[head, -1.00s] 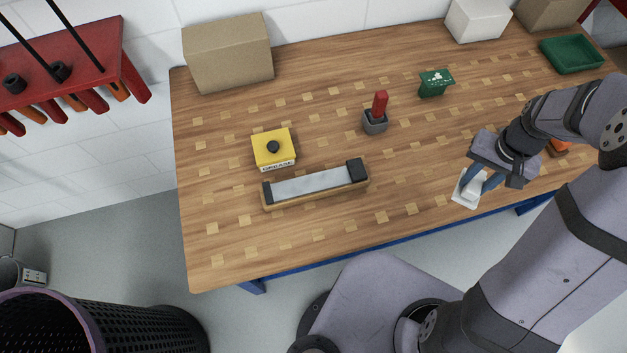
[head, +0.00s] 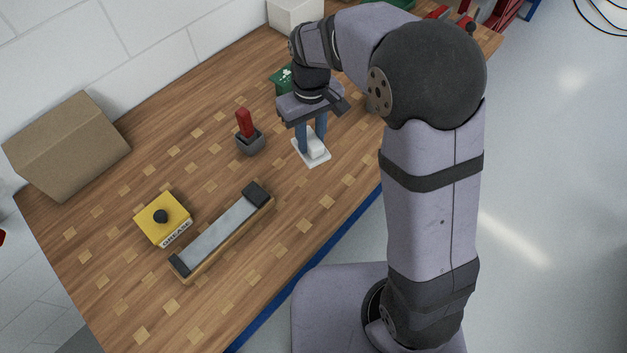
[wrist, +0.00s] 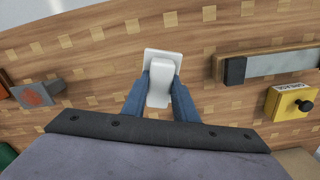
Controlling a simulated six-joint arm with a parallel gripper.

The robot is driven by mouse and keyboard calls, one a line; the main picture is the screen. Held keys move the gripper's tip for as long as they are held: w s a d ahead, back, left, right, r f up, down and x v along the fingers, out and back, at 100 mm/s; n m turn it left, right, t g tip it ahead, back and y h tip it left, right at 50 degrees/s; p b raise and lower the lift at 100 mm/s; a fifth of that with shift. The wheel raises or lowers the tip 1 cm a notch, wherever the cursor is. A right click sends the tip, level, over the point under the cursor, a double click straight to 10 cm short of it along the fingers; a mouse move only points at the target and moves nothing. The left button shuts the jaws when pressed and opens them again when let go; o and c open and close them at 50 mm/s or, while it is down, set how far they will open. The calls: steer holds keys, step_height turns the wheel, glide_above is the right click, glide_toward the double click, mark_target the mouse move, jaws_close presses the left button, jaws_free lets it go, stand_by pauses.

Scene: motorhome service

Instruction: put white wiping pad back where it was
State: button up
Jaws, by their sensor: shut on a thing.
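The white wiping pad (head: 319,158) is a flat white plate with a raised white grip block on top. My gripper (head: 311,144) points down over the workbench, its blue fingers shut on the grip block. In the wrist view, the pad (wrist: 160,58) is between the fingertips of my gripper (wrist: 160,88).
The sharpening stone (head: 222,230) and yellow grease tin (head: 162,219) are to the left on the bench (head: 110,290). A green item (head: 281,80) is behind my gripper. A cardboard box (head: 65,145) stands far left. Bare wood lies between the pad and the stone.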

mark_target(315, 144)
steer(key=shift+s+d+r+n, duration=0.25)
steer(key=shift+s+r+n, duration=0.15)
steer(key=shift+n, duration=0.5)
steer(key=shift+s+d+f+n, duration=0.15)
steer(key=shift+s+n, duration=0.4)
steer(key=shift+n, duration=0.35)
steer(key=shift+f+p, duration=1.25)
steer(key=shift+f, duration=3.7)
steer(key=shift+f, duration=0.2)
steer(key=o, duration=1)
steer(key=shift+o, duration=0.2)
steer(key=shift+r, duration=0.1)
step_height(315, 144, up, 12)
steer(key=b, duration=0.3)
steer(key=shift+r, duration=0.15)
